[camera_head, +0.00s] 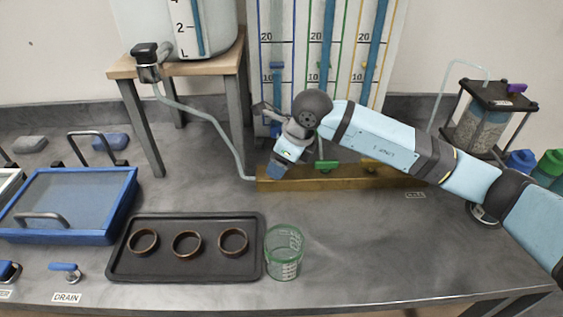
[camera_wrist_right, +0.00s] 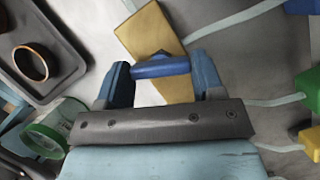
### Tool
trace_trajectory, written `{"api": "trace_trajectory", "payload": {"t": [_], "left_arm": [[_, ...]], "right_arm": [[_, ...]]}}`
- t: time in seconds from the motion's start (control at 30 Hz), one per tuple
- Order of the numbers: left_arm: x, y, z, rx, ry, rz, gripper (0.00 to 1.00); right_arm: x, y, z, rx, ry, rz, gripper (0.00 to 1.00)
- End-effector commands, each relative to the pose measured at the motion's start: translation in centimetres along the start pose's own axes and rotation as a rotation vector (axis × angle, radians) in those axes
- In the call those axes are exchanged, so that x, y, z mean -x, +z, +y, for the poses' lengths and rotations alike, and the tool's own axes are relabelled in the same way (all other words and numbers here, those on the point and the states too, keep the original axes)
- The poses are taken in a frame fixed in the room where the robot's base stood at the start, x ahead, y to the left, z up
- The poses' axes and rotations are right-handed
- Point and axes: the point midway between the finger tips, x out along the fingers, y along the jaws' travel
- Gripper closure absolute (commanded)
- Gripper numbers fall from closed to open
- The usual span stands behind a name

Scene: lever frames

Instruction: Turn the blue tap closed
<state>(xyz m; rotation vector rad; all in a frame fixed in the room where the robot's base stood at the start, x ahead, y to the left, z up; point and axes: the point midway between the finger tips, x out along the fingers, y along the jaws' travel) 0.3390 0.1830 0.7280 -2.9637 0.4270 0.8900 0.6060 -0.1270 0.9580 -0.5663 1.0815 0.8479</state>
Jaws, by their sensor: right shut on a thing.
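The blue tap's handle (camera_wrist_right: 160,67) is a short blue bar at a brass-coloured block, seen in the right wrist view. My right gripper (camera_wrist_right: 161,72) is shut on it, with one finger at each end of the bar. In the head view my right gripper (camera_head: 277,167) points down at the left end of the brass-coloured manifold (camera_head: 343,178) and hides the blue tap there. A green tap (camera_head: 327,165) and a yellow tap (camera_head: 370,167) stand further right on the manifold. My left gripper is not in view.
Scaled columns (camera_head: 326,40) rise behind the manifold. A dark tray (camera_head: 187,271) with three brown rings and a green-rimmed beaker (camera_head: 284,255) stand in front. Another blue-handled valve (camera_head: 66,269) is by the DRAIN label. The bench right of the beaker is clear.

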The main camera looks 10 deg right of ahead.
Motion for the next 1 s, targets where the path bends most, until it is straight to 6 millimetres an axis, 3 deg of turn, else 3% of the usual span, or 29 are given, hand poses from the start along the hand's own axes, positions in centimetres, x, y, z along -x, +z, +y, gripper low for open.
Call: {"api": "trace_trajectory", "payload": {"t": [0.77,1.0], "left_arm": [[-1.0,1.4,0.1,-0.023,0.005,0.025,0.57],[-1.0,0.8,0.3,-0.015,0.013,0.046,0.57]], "right_arm": [[-0.2,0.2,0.4,-0.679,-0.283,-0.003,0.62],[-0.2,0.3,0.5,-0.868,-0.360,-0.003,0.62]]}}
